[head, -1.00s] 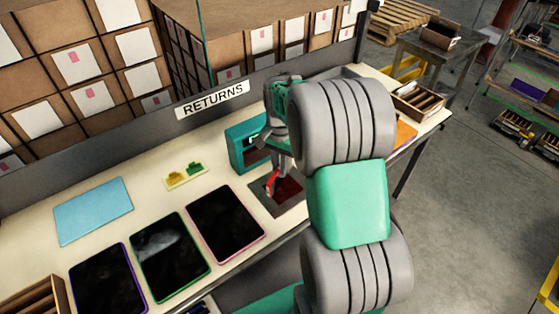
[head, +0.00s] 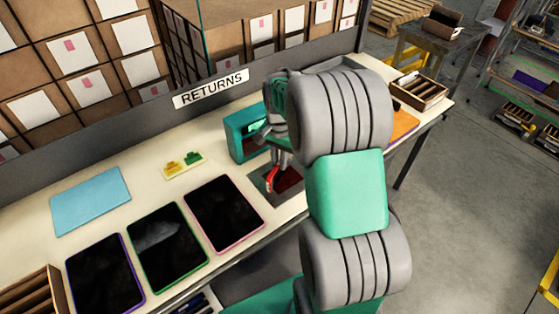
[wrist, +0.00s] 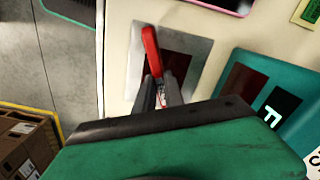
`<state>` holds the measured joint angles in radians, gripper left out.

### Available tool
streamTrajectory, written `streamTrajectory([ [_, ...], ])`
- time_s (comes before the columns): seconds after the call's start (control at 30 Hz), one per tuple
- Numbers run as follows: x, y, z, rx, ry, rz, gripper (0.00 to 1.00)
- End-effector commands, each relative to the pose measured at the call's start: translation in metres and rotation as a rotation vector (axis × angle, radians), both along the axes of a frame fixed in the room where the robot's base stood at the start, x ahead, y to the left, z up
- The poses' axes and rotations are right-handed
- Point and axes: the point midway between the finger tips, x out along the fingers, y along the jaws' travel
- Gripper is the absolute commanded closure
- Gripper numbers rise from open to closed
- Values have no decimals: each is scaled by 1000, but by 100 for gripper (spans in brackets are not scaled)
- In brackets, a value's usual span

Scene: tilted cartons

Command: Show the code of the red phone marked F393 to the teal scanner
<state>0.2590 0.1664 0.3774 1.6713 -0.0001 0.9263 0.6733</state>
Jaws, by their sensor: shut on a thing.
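My gripper (wrist: 162,101) is shut on the red phone (wrist: 151,48). In the wrist view the phone shows as a narrow red edge sticking out past the fingers, above a grey plate with a dark red window (wrist: 183,62). The phone also shows in the head view (head: 272,177). Its code and marking cannot be read. The teal scanner (head: 238,122) stands just left of my gripper in the head view. In the wrist view the teal scanner (wrist: 222,68) is at the right, with a dark red window and a black panel. The phone is apart from its front.
Several dark tablets with coloured rims, one of them pink-rimmed (head: 224,214), lie left on the table. A wooden tray (head: 420,91) stands at the far right. A grey wall with a RETURNS sign (head: 211,89) runs behind.

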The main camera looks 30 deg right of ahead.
Motion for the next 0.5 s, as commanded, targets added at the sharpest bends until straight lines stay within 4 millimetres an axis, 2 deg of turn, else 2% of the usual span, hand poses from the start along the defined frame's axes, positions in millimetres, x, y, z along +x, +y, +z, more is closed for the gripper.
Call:
streamTrajectory([
  [0.27,0,0,1,0,-1,0,100],
  [0.37,1,0,9,-1,-2,0,100],
  [0.5,1,0,30,0,-3,0,100],
])
